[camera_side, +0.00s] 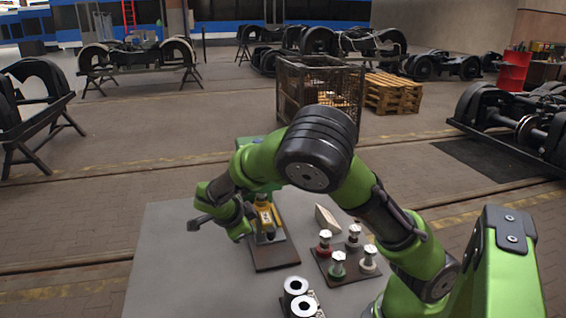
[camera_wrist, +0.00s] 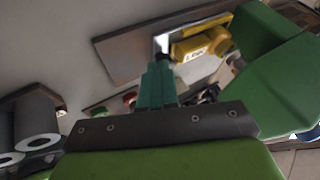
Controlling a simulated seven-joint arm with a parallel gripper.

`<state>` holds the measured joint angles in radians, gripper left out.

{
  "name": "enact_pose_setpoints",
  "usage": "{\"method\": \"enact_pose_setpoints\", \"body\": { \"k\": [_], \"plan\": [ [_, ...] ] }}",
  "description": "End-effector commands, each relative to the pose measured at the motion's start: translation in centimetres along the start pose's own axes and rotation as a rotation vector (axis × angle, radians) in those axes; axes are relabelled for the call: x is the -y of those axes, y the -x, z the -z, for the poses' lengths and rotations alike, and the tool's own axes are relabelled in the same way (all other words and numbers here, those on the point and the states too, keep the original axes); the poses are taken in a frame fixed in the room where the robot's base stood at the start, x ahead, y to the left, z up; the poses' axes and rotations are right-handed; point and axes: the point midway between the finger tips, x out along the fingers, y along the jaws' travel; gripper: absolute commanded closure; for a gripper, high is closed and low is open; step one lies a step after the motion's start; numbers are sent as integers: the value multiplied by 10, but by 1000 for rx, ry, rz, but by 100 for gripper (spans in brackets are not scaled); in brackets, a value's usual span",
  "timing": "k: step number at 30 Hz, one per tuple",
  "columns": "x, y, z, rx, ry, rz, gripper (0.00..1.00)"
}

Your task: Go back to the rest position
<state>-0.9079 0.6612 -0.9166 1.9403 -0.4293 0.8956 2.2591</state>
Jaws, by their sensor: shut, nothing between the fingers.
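My gripper (camera_wrist: 158,68) shows in the wrist view as teal fingers pressed together, with nothing between them. In the side view my arm arches over the grey table (camera_side: 170,255) and the hand hangs left of a brown plate (camera_side: 272,258). A yellow device (camera_side: 264,216) stands on that plate, partly hidden by my arm; it also shows in the wrist view (camera_wrist: 198,47), beyond my fingertips. I cannot tell the exact gap between fingers and table.
A dark stand (camera_side: 345,267) holds several hex-headed pieces with coloured collars. A pale wedge (camera_side: 326,218) lies behind it. A green box (camera_wrist: 262,62) rises beside the plate. The table's left side is clear.

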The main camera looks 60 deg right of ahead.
Motion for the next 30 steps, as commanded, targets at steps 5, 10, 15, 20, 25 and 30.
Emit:
{"method": "enact_pose_setpoints", "body": {
  "k": [5, 10, 15, 20, 25, 30],
  "plan": [
    [0, 26, -1, 2, 1, 1, 100],
    [0, 34, 0, 0, 52, 0, 100],
    [-18, 30, -4, 27, 374, -38, 100],
    [-59, 36, -6, 234, 803, -134, 100],
    [-92, 68, 5, 570, 1196, -89, 100],
    [-106, 115, 29, 830, 1476, 170, 100]
  ]
}}
